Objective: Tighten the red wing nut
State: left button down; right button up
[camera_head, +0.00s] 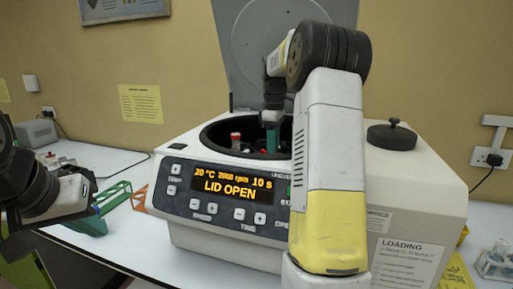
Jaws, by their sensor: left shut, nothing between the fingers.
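A white centrifuge (220,230) stands on the bench with its grey lid (270,40) raised, and its display reads LID OPEN. Inside the dark bowl a small red piece (235,136) shows on a pale upright part; I cannot tell for sure whether it is the wing nut. My right arm reaches across the front of the machine. Its dark gripper (272,108) points down into the bowl, above a teal part (270,138); its fingertips are unclear. My left gripper (86,184) is at the left, away from the centrifuge, shut and empty.
A green rack (110,198) and an orange rack (140,199) stand on the bench left of the centrifuge. A black knobbed lid (391,135) rests on its right top. A clear rack with glassware (496,262) stands at the right edge.

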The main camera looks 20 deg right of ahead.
grip_shut()
dwell(0.4)
jog(key=m, duration=0.4)
jog(key=shift+s+a+m, duration=0.25)
jog(key=shift+a+m, duration=0.05)
jog(key=shift+m, duration=0.1)
jog(key=m, duration=0.4)
jog(key=shift+a+m, duration=0.25)
jog(key=shift+m, duration=0.05)
jog(key=m, duration=0.4)
jog(key=shift+a, duration=0.3)
jog(key=shift+w+a+m, duration=0.1)
jog(key=shift+a+m, duration=0.05)
jog(key=shift+m, duration=0.95)
jog(key=shift+a+m, duration=0.1)
jog(key=shift+m, duration=1)
